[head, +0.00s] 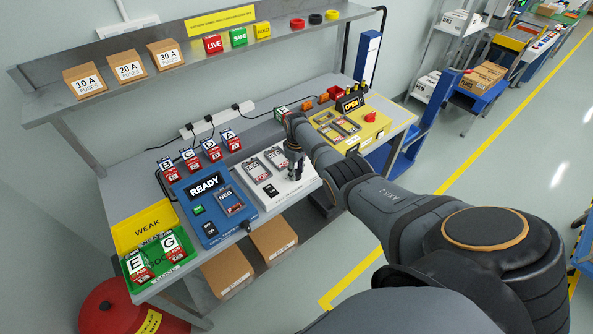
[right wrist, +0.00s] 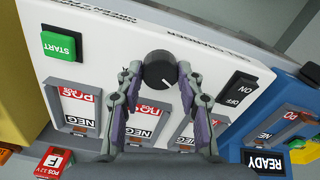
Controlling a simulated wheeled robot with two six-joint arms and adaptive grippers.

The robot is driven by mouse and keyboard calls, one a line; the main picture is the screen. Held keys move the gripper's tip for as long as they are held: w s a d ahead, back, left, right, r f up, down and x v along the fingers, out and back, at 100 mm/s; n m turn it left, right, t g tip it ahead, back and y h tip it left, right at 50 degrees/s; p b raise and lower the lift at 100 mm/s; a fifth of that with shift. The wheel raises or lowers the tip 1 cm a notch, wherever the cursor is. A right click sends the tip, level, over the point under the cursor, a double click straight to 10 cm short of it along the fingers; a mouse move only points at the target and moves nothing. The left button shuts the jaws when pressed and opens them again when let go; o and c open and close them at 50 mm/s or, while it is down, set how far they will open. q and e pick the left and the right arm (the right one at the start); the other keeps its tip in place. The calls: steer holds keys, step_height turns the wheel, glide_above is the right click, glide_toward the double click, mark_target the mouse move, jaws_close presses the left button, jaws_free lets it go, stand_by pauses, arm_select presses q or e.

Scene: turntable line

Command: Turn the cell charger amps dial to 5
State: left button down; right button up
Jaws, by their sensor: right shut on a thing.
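The white cell charger (head: 282,198) sits on the bench between a blue unit and a yellow unit. In the right wrist view its panel (right wrist: 200,50) carries the black round amps dial (right wrist: 159,69). A small pale mark shows near the dial's edge; any numbers around it are too small to read. My right gripper (head: 294,172) is over the charger, and in the right wrist view its two fingers (right wrist: 159,74) close on the dial from both sides. In the head view the gripper and arm hide the dial. My left gripper is out of view.
The charger has a green START button (right wrist: 60,45), a black ON/OFF switch (right wrist: 238,88) and bays with POS/NEG labels. The blue READY unit (head: 205,215) and yellow OPEN unit (head: 350,128) flank it. Green (head: 165,274) and yellow trays (head: 140,230) lie at the left.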

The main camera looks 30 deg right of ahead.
stand_by(0.3)
steer(key=o, duration=1.2)
steer(key=shift+c, duration=0.2)
step_height(320, 180, up, 12)
